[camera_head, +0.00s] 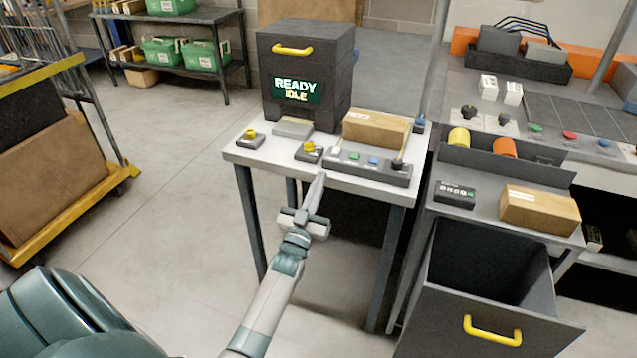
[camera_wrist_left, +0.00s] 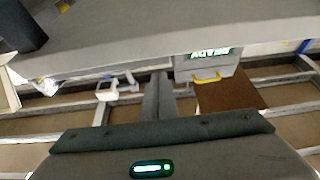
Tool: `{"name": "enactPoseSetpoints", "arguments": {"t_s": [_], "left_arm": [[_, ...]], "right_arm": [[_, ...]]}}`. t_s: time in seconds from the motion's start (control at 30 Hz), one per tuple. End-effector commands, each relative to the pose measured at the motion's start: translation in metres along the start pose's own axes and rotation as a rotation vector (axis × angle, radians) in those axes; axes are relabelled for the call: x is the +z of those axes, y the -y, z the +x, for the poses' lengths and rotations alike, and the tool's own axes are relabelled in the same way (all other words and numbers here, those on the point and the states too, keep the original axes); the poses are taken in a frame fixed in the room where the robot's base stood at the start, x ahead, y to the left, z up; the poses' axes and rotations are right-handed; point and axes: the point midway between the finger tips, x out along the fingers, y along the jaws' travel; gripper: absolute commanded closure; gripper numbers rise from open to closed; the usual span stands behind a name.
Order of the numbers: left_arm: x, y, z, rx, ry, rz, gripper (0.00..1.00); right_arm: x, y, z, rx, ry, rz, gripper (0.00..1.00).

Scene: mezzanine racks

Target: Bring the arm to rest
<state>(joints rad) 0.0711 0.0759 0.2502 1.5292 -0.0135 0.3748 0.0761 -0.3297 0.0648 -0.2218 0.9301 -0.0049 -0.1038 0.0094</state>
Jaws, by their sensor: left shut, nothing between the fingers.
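My left arm reaches up from the bottom middle of the head view. Its gripper (camera_head: 319,180) is shut and empty, with the fingertips at the front edge of the white-topped table (camera_head: 240,158), just below the grey button panel (camera_head: 370,166). I cannot tell whether the tips touch the table. In the left wrist view the shut fingers (camera_wrist_left: 158,78) stick up past the dark housing. My right gripper is not in view.
A dark cabinet (camera_head: 305,50) reading "READY IDLE", a cardboard box (camera_head: 376,130) and small yellow-button units stand on the table. A dark bin (camera_head: 480,300) with a yellow handle is at the right. A yellow-framed cart (camera_head: 60,180) is at the left. Open floor lies between.

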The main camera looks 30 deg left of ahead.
Motion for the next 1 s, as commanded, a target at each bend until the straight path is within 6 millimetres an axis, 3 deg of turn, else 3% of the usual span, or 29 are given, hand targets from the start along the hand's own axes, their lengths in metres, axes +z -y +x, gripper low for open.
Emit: {"name": "enactPoseSetpoints", "arguments": {"t_s": [0.73,0.87,1.0], "left_arm": [[0.001,-0.001,0.0,0.003,-0.004,0.001,1.0],[0.015,-0.007,-0.008,0.014,0.029,0.0,1.0],[0.049,-0.022,-0.032,0.042,0.117,-0.002,1.0]], "right_arm": [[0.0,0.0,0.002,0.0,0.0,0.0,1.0],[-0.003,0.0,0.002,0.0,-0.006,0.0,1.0],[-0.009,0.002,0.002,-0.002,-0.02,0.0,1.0]]}}
